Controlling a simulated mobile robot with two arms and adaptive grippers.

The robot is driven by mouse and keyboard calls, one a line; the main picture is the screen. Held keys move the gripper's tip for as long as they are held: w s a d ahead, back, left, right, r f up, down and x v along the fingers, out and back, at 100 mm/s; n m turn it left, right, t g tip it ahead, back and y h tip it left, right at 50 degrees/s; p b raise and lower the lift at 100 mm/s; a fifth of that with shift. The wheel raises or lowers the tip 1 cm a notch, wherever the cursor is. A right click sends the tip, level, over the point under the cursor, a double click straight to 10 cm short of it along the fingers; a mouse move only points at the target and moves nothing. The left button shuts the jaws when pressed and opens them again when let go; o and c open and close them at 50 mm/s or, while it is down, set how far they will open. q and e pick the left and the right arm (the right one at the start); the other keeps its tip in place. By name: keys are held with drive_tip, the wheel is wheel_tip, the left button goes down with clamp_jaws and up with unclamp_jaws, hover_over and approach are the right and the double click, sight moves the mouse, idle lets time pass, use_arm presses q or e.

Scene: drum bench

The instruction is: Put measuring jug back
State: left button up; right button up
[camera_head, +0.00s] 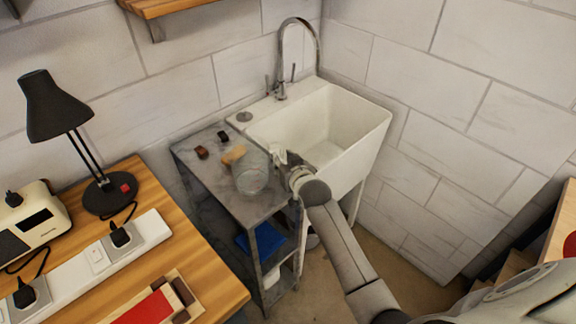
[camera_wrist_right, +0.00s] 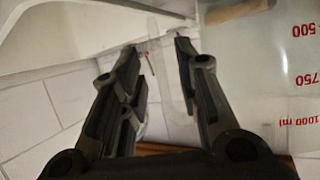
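The clear measuring jug (camera_head: 250,174) is on the grey stand top beside the sink. In the right wrist view the jug (camera_wrist_right: 262,70) fills the right side, with red volume marks. My right gripper (camera_head: 284,160) is at the jug's right side, between it and the sink. In the right wrist view its two fingers (camera_wrist_right: 158,58) are spread apart, and a pale see-through strip, apparently the jug's handle, shows between them. I cannot tell whether either finger touches it. My left gripper is not in view.
A white sink (camera_head: 340,125) with a tall tap (camera_head: 300,40) stands right behind my gripper. Small dark blocks and a wooden piece (camera_head: 233,154) lie near the jug. A wooden bench (camera_head: 215,270) with a black lamp (camera_head: 55,110) and a power strip (camera_head: 95,262) is at left.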

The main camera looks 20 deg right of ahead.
drive_tip(key=shift+s+r, duration=0.1)
drive_tip(key=shift+s, duration=0.2)
drive_tip(key=b+v, duration=0.1)
drive_tip(key=v, duration=1)
drive_tip(key=shift+s, duration=0.2)
drive_tip(key=shift+r, duration=0.1)
drive_tip(key=s+a+f+n+g, duration=0.15)
drive_tip(key=s+f, duration=0.35)
drive_tip(key=f, duration=0.7)
drive_tip(key=s+a+f+g+y, duration=0.1)
drive_tip(key=s+f+g, duration=0.3)
drive_tip(key=f, duration=0.8)
drive_tip(key=s+a+f+n+g, duration=0.1)
drive_tip(key=s+f, duration=0.4)
drive_tip(key=f, duration=0.8)
drive_tip(key=s+f+g, duration=0.2)
drive_tip(key=s+f, duration=0.3)
drive_tip(key=s, duration=0.5)
drive_tip(key=s+d+f+n+g, duration=0.1)
drive_tip(key=s+f+g, duration=0.1)
drive_tip(key=s+f, duration=0.4)
drive_tip(key=s+d+f+g, duration=0.1)
drive_tip(key=s+f, duration=0.4)
drive_tip(key=s, duration=1.1)
drive_tip(key=shift+s+f+g, duration=0.2)
drive_tip(key=shift+f+g, duration=0.05)
drive_tip(key=shift+g, duration=0.2)
